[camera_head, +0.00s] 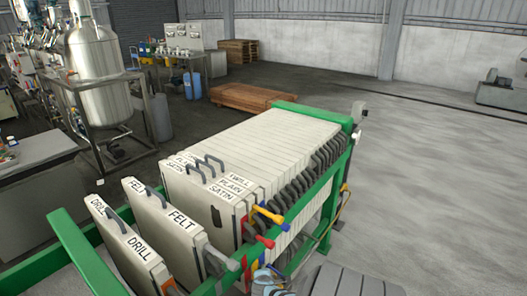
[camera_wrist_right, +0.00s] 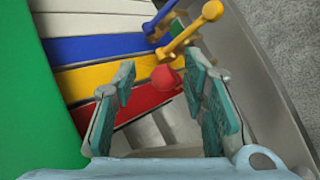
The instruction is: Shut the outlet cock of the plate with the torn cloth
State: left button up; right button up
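The filter press holds labelled white plates. The front SATIN plate (camera_head: 187,222) has a dark mark on its face that may be a tear. Coloured cock handles stick out along the plates' right side: a yellow handle (camera_head: 270,215) and a red handle (camera_head: 263,240). My right gripper (camera_head: 268,282) is at the bottom edge of the head view, just below the red handle. In the wrist view, my right gripper (camera_wrist_right: 158,88) is open, with the red ball knob (camera_wrist_right: 165,78) between its fingertips; contact cannot be told. A yellow lever (camera_wrist_right: 190,36) lies beyond. My left gripper is not in view.
The green frame rail (camera_head: 315,205) runs beside the handles. A grey handle (camera_head: 222,259) projects from the FELT plate (camera_head: 172,222). The DRILL plate (camera_head: 125,250) stands apart in front. Red, yellow and blue bands (camera_wrist_right: 95,47) mark the plates. Open floor lies to the right.

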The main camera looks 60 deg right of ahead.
jog(key=v, duration=1.1)
jog(key=shift+r, duration=0.25)
jog(key=shift+w+a, duration=0.1)
jog(key=shift+a, duration=0.05)
